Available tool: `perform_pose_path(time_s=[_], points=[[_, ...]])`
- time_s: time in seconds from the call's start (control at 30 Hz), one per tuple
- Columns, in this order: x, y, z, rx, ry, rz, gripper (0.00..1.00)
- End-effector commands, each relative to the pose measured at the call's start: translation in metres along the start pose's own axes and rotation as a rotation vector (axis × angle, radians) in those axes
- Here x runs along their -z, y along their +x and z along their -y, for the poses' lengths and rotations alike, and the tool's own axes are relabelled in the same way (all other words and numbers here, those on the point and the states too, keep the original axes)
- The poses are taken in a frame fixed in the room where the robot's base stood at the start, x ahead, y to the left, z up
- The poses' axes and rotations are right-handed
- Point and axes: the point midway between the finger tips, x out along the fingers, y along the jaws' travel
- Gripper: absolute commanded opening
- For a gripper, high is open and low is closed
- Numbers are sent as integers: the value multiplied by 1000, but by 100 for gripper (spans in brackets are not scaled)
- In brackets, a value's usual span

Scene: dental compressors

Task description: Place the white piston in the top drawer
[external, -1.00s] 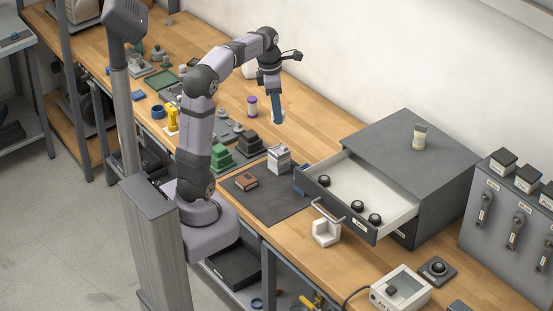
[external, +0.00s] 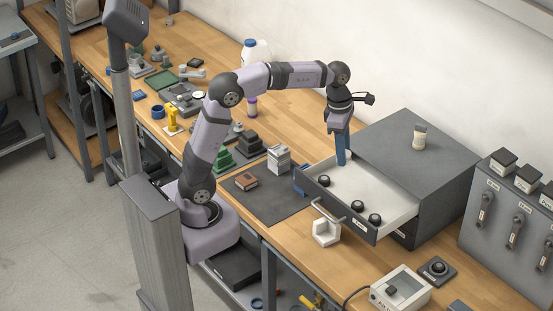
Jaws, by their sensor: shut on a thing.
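The top drawer (external: 356,229) of the dark grey cabinet (external: 410,165) is pulled open, with a pale interior. Several round black parts lie in it, one near the left end and others towards the right end. My gripper (external: 341,163) points down over the drawer's back left part, its blue fingers shut. The thing between the fingertips is small and pale and barely stands out against the drawer interior; I take it to be the white piston. I cannot tell whether it touches the drawer floor.
A cream cylinder (external: 419,138) stands on the cabinet top. A white angled block (external: 326,232) sits in front of the drawer handle.

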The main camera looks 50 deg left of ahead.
Motion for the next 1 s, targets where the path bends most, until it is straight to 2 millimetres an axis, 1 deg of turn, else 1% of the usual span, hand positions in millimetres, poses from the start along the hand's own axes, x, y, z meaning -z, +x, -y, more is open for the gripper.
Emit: perform_pose_path(time_s=[0.2,0.47,0.53,0.8,0.9,1.0], points=[[4,26,0,1,-1,0,5],[5,35,-1,0,-1,1,5],[5,40,-1,0,-1,1,5],[11,79,0,2,-2,-1,5],[11,89,-1,0,-2,1,5],[12,94,-1,-1,-1,2,5]])
